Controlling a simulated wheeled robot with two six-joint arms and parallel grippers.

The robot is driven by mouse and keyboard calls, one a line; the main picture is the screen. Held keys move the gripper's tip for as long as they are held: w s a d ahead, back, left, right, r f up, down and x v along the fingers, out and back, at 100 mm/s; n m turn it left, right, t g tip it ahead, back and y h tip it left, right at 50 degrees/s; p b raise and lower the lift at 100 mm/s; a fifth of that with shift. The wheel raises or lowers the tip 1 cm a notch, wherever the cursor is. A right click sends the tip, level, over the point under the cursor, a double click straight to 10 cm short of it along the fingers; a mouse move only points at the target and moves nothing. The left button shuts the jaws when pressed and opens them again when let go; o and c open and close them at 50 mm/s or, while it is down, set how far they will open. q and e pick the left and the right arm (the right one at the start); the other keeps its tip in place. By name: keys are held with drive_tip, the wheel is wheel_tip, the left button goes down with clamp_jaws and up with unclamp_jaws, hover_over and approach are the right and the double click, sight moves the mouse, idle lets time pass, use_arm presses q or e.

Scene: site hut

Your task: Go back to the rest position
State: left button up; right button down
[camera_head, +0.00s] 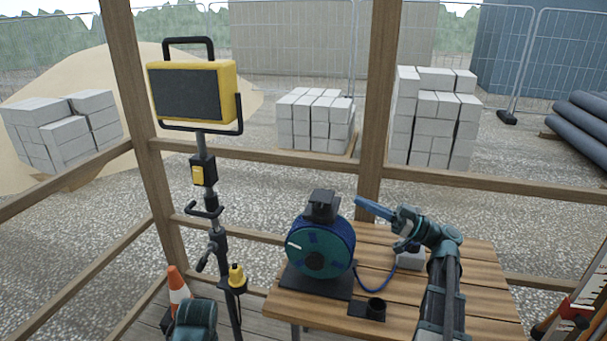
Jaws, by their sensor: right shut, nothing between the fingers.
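My right gripper (364,204) is above the wooden table (480,290), to the right of the cable reel's top. Its blue fingers point left and are together, with nothing seen between them. My right arm comes up from the lower right. A cable reel (318,250) with a blue and teal drum stands on a dark base on the table. Its blue cable (378,288) loops right and up towards a pale grey box (410,259), partly hidden by my right gripper and arm. A teal part of my left arm shows at the bottom left; the left gripper is not visible.
A work light (190,92) with a yellow frame stands on a pole left of the table. A black holder (372,309) sits at the table's front. An orange cone (178,288) is at lower left. Wooden posts and rails (260,163) run behind the table.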

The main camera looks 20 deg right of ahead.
drive_tip(key=shift+a, duration=0.1)
drive_tip(key=a+f+m+g+h, duration=0.1)
drive_tip(key=a+f+g, duration=0.25)
drive_tip(key=a, duration=0.45)
drive_tip(key=a+f+g+h+p, duration=0.1)
drive_tip(key=a+f+g+h, duration=0.15)
drive_tip(key=a+f, duration=0.35)
drive_tip(key=a+f+m+g, duration=0.1)
drive_tip(key=a+f+g, duration=0.25)
drive_tip(key=a, duration=0.55)
drive_tip(key=s+a+f+m+g+h+p, duration=0.1)
drive_tip(key=s+a+f+g+h, duration=0.1)
drive_tip(key=s+a+f+h, duration=0.2)
drive_tip(key=s+a+f+m+g+h+p, duration=0.1)
drive_tip(key=s+a+f+m+g+h, duration=0.1)
drive_tip(key=s+a+f+h, duration=0.3)
drive_tip(key=s+f+h, duration=0.4)
drive_tip(key=s+h, duration=0.1)
drive_tip(key=h, duration=0.1)
drive_tip(key=shift+a, duration=0.15)
